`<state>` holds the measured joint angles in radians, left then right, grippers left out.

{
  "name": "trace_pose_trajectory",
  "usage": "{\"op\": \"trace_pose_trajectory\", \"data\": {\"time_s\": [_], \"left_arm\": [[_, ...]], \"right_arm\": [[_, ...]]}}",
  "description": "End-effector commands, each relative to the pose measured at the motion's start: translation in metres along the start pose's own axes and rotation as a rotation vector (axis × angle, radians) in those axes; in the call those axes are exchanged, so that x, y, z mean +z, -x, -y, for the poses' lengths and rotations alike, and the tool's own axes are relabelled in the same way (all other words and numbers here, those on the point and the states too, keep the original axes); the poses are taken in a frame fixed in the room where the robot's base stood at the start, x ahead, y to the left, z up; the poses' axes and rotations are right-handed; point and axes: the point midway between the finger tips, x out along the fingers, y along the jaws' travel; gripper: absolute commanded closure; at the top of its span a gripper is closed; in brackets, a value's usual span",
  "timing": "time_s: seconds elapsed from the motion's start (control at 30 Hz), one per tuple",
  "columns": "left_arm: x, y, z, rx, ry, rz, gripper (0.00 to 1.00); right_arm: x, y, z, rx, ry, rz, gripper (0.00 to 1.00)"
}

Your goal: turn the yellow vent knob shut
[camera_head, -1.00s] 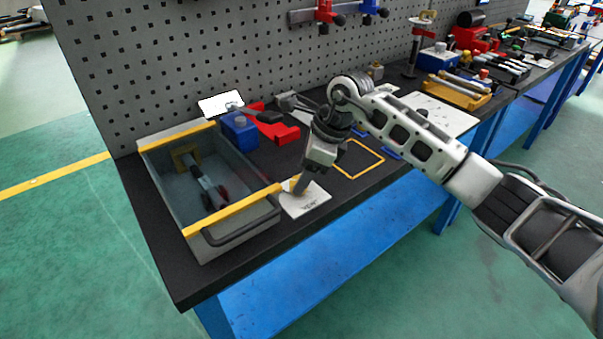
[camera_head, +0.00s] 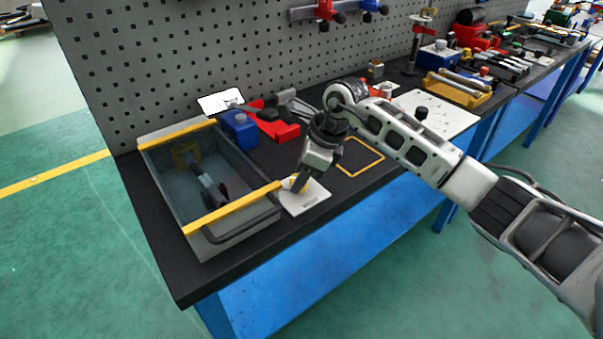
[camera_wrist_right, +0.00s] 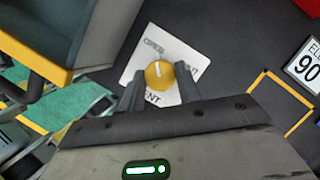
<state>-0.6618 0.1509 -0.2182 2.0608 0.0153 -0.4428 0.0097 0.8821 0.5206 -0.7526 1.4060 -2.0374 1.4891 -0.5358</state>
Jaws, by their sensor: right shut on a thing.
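The yellow vent knob (camera_wrist_right: 159,75) is round, with a white pointer line on top. It sits on a white plate (camera_wrist_right: 188,60) with black lettering, partly readable as "VENT". In the wrist view the pointer line points toward the top of the picture. My right gripper (camera_wrist_right: 157,85) has one finger on each side of the knob and is shut on it. My left gripper is not in view.
A grey bin (camera_head: 262,222) with yellow rims stands just left of the plate. A yellow outlined square (camera_head: 361,168) lies to the right. Blue and red fixtures (camera_head: 240,128) stand behind, before the pegboard (camera_head: 180,60). The dark bench top is bare around the plate.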

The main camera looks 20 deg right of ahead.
Motion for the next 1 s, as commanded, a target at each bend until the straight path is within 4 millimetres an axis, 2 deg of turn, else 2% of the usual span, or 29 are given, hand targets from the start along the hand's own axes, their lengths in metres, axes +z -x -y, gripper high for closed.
{"op": "trace_pose_trajectory", "data": {"time_s": [0.27,1.0], "left_arm": [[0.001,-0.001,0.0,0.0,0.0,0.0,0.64],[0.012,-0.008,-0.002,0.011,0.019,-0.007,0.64]], "right_arm": [[0.0,0.001,-0.001,-0.063,-0.146,0.0,0.89],[0.002,-0.002,-0.004,-0.331,-0.785,0.002,0.89]]}}
